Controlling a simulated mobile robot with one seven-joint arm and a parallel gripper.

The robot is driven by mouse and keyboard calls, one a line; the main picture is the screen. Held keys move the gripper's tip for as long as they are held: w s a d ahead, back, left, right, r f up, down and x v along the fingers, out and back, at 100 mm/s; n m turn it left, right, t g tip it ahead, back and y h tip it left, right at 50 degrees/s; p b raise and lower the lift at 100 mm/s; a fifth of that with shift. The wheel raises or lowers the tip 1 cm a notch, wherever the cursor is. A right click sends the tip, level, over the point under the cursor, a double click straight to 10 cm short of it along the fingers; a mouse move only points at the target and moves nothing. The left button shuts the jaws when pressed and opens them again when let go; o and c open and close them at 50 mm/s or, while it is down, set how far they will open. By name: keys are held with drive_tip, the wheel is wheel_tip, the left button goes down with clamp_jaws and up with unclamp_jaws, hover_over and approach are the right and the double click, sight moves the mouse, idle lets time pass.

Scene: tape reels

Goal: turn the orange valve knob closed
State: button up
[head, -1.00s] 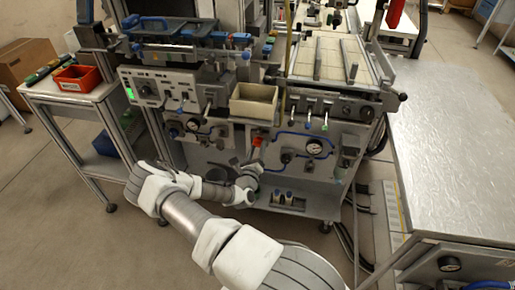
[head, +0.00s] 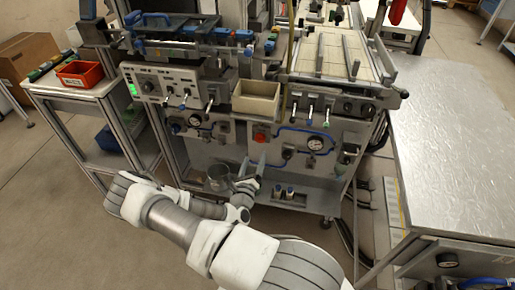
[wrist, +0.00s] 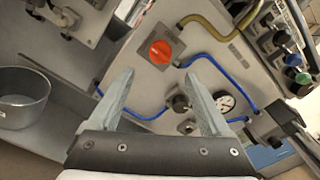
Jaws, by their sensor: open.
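The orange valve knob (head: 260,134) sits on the grey front panel of the machine. In the wrist view the orange knob (wrist: 160,51) is on a square grey plate, with its raised grip bar tilted off upright. My gripper (head: 252,164) is below the knob in the head view. In the wrist view my gripper (wrist: 158,90) is open and empty, its two fingers apart. The knob shows beyond the fingertips, roughly centred between them, and nothing touches it.
A pressure gauge (wrist: 225,102) and blue tubing (wrist: 208,62) lie right of the knob. A black knob (wrist: 180,103) is below it. A metal pot (head: 218,177) stands on the lower shelf. Lever handles (head: 310,117) stick out above the panel.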

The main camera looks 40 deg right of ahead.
drive_tip(key=v, duration=0.9)
drive_tip(key=s+a+r+m+g+p, duration=0.1)
drive_tip(key=s+r+m+g, duration=0.2)
drive_tip(key=r+m+g, duration=0.6)
drive_tip(key=s+a+r+m+g+p, duration=0.1)
drive_tip(key=s+r+m+g+p, duration=0.3)
drive_tip(key=r+m, duration=0.85)
drive_tip(key=s+a+r+m+t+y, duration=0.3)
drive_tip(key=a+r+y, duration=0.4)
drive_tip(key=r, duration=0.5)
drive_tip(key=s+a+r+m+t+y, duration=0.4)
drive_tip(key=a+r+m, duration=0.4)
drive_tip(key=r, duration=0.4)
drive_tip(key=s+a+y, duration=0.1)
drive_tip(key=y, duration=0.1)
drive_tip(key=shift+y+p, duration=0.35)
drive_tip(key=shift+y, duration=0.05)
drive_tip(key=shift+s+m, duration=0.1)
drive_tip(key=shift+m, duration=0.15)
drive_tip(key=c, duration=0.5)
drive_tip(key=shift+d, duration=0.15)
